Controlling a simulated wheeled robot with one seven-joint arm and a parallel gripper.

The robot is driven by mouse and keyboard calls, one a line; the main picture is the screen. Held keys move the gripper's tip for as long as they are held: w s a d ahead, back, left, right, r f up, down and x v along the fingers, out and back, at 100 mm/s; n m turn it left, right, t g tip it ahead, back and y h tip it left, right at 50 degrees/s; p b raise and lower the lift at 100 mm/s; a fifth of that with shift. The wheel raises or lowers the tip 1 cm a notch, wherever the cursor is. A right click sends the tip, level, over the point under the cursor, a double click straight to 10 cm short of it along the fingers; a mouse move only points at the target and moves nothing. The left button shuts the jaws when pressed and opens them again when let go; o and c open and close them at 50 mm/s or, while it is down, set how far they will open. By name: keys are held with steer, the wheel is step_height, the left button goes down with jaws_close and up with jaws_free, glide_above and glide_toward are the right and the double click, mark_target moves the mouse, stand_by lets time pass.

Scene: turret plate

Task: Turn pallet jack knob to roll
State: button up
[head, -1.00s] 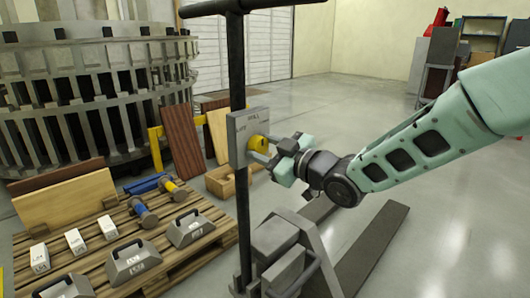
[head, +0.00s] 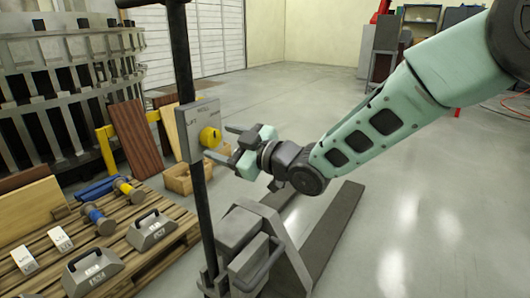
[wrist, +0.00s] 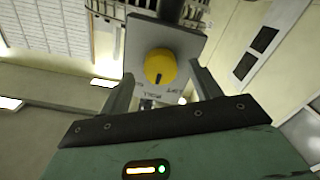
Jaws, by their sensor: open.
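The yellow round knob (head: 210,137) sits on a grey plate (head: 190,128) fixed to the dark upright handle post (head: 181,60) of the pallet jack. The fingers look apart from the knob.
The jack's grey body (head: 240,240) and dark forks (head: 325,225) are below my arm. A wooden pallet (head: 165,262) with weights, blocks and hammer-like tools is at left. A wooden crate (head: 179,181) stands behind the post. Open floor lies to the right.

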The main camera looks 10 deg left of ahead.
steer(key=p+v, duration=0.1)
steer(key=v, duration=1.4)
steer(key=shift+s, duration=0.1)
steer(key=s+d+f+m+h, duration=0.6)
steer(key=s+d+m+h, duration=0.1)
steer(key=d+h, duration=0.35)
steer(key=s+d+f+m+g+h, duration=0.1)
steer(key=s+d+m+g+h, duration=0.15)
steer(key=s+d, duration=0.4)
steer(key=s+d+m+g+h, duration=0.2)
steer(key=s+d+g+h, duration=0.15)
steer(key=s, duration=0.65)
step_height(320, 180, up, 24)
steer(key=p, duration=2.4)
steer(key=shift+a+g, duration=0.3)
steer(key=shift+a, duration=0.05)
